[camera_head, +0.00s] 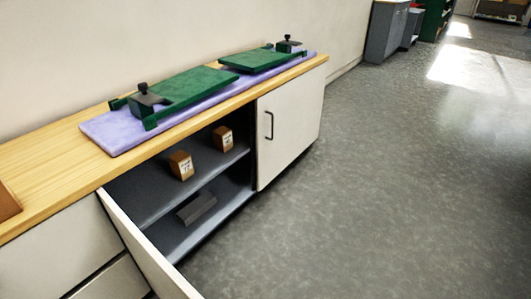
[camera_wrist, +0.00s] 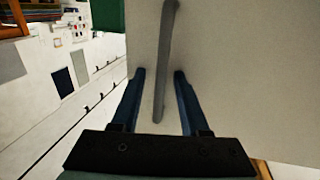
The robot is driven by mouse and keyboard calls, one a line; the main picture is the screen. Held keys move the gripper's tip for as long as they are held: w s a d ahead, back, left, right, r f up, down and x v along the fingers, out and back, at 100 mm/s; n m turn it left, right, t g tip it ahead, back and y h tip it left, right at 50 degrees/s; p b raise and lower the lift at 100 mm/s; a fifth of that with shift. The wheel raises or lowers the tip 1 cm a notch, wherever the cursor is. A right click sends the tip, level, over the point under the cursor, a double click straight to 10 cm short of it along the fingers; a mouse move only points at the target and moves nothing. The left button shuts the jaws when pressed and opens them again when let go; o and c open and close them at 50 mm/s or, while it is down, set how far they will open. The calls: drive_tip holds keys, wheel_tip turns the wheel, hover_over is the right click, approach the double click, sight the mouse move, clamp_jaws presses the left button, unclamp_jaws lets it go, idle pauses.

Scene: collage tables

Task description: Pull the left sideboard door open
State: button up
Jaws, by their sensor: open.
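The left sideboard door (camera_head: 140,245) stands swung out from the cabinet, seen nearly edge-on in the head view. Its outer face and handle are hidden there. The right door (camera_head: 290,130) is shut, and nothing is at its dark handle (camera_head: 269,126). In the wrist view my gripper (camera_wrist: 158,73) is open in front of a pale door panel (camera_wrist: 245,75). A grey bar handle (camera_wrist: 164,60) runs between its two blue fingers, with a gap visible on both sides. My gripper is not visible in the head view.
Inside the open compartment, two small brown labelled boxes (camera_head: 181,166) stand on the shelf (camera_head: 155,195), and a dark grey block (camera_head: 196,207) lies below. A lilac mat (camera_head: 120,130) with green boards (camera_head: 190,88) lies on the wooden top. The grey floor (camera_head: 400,180) at right is clear.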

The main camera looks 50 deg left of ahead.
drive_tip(key=s+a+p, duration=0.1)
drive_tip(key=s, duration=1.2)
idle(0.5)
